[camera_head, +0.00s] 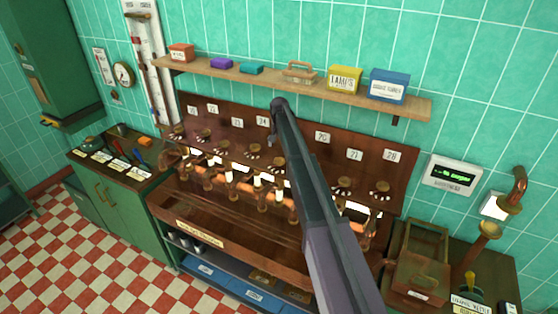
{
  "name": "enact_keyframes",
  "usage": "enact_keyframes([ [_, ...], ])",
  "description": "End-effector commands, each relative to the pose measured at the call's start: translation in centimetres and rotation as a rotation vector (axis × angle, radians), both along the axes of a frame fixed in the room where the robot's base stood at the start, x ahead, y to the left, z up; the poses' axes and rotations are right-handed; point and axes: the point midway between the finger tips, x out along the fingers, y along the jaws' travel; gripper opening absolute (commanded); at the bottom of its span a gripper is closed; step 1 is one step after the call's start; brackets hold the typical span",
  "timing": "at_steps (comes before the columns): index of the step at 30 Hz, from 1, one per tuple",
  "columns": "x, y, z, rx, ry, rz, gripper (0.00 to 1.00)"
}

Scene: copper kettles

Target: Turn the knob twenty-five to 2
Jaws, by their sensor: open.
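A dark copper panel (300,133) carries a row of small round knobs under white number cards. The cards for 24 (263,121), 27 (355,154) and 28 (392,154) are readable, and a card that looks like 26 (322,137) is right of my arm. My arm rises from the bottom edge and crosses the panel between 24 and 26.
A wooden shelf (412,104) with boxes and a brush runs above the panel. Copper pipes and lit tubes (257,180) stick out below the knobs. A green cabinet (125,195) stands left. A copper box (417,272) and pipe stand right. Checkered floor is free at lower left.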

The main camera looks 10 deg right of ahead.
Motion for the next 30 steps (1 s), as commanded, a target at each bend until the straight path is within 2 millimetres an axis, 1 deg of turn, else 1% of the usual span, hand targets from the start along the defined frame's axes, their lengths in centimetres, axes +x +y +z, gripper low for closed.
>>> enact_keyframes([
  [24, 0.0, 0.1, -5.9, 0.0, 0.0, 0.002, 1.0],
  [30, 0.0, 0.2, -6.8, 0.0, 0.0, 0.002, 1.0],
])
